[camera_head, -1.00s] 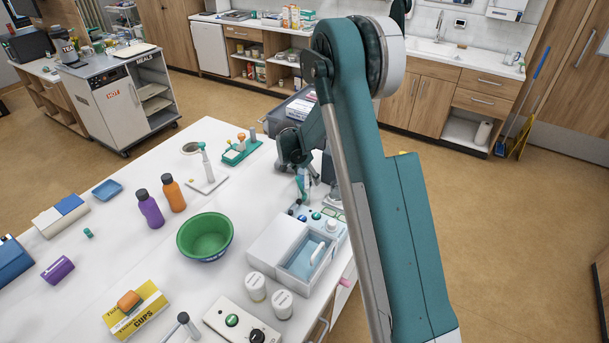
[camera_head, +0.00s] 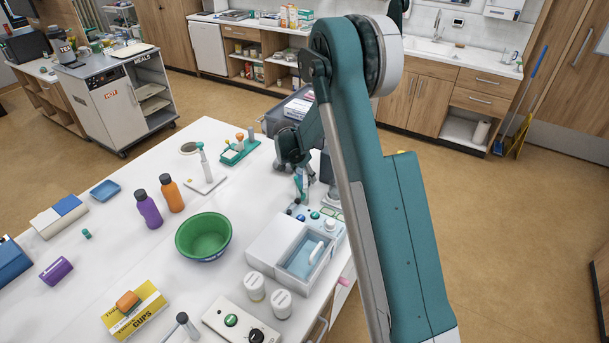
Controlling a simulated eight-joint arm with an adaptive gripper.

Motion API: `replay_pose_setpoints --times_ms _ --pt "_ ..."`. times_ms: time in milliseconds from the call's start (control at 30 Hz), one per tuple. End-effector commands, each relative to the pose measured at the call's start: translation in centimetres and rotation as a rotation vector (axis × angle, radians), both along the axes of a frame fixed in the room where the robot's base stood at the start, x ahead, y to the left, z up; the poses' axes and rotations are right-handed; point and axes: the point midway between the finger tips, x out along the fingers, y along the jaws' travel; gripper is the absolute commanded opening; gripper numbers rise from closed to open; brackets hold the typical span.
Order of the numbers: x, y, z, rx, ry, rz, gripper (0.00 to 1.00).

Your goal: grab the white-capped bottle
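My gripper (camera_head: 302,180) hangs over the far right part of the white table (camera_head: 130,225), partly hidden by my own teal arm. Its fingers are small and dark here. A slim white-and-teal item (camera_head: 300,184) shows at or just behind the fingers; I cannot tell if it is held. I cannot surely pick out the white-capped bottle. Two small white round containers with pale lids, a left one (camera_head: 254,287) and a right one (camera_head: 282,303), stand upright near the front, well apart from my gripper. A small white-topped thing (camera_head: 330,225) stands by the pale blue-windowed box (camera_head: 270,243).
A green bowl (camera_head: 204,236), a purple bottle (camera_head: 148,209) and an orange bottle (camera_head: 172,193) with dark caps stand mid-table. A yellow box (camera_head: 134,310) and a switch panel (camera_head: 240,323) lie in front. A grey bin (camera_head: 275,122) is behind my gripper. Table between bowl and stand (camera_head: 204,170) is clear.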

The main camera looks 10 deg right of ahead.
Motion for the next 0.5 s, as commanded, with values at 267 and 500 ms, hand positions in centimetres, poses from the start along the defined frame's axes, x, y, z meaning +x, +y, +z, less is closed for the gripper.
replay_pose_setpoints --times_ms 267,500 --pt "0.0 0.0 0.8 0.0 0.0 0.0 0.19" --pt "-0.1 0.0 3.2 0.0 0.0 0.0 0.19"
